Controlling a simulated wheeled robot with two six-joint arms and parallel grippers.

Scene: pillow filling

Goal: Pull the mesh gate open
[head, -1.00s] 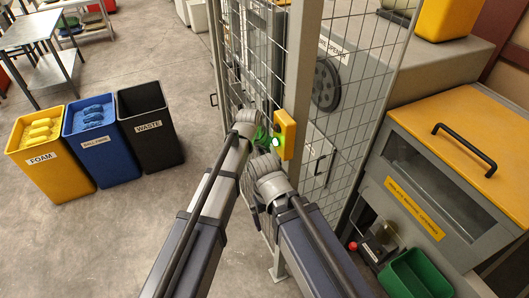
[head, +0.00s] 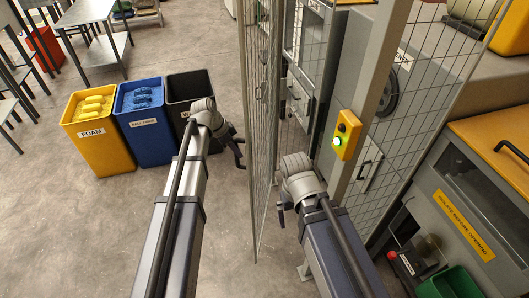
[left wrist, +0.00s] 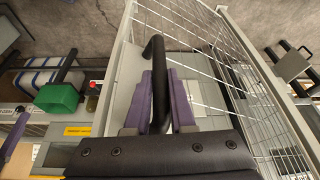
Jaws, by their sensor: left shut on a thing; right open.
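The mesh gate (head: 249,110) stands nearly edge-on in the middle of the head view, swung out from the post (head: 368,90), with a gap between them. My left gripper (head: 238,150) is at the gate's left side. In the left wrist view, its purple fingers (left wrist: 161,100) are shut on the black bar handle (left wrist: 154,50) in front of the grey gate frame (left wrist: 124,50). My right gripper (head: 282,212) is open and empty between the gate and the post, apart from both as far as I can see.
A yellow button box (head: 346,135) with a lit green button is on the post. Yellow foam (head: 98,150), blue (head: 148,140) and black (head: 185,90) bins stand to the left, beyond my left arm. A machine with a yellow top (head: 495,135) is at right.

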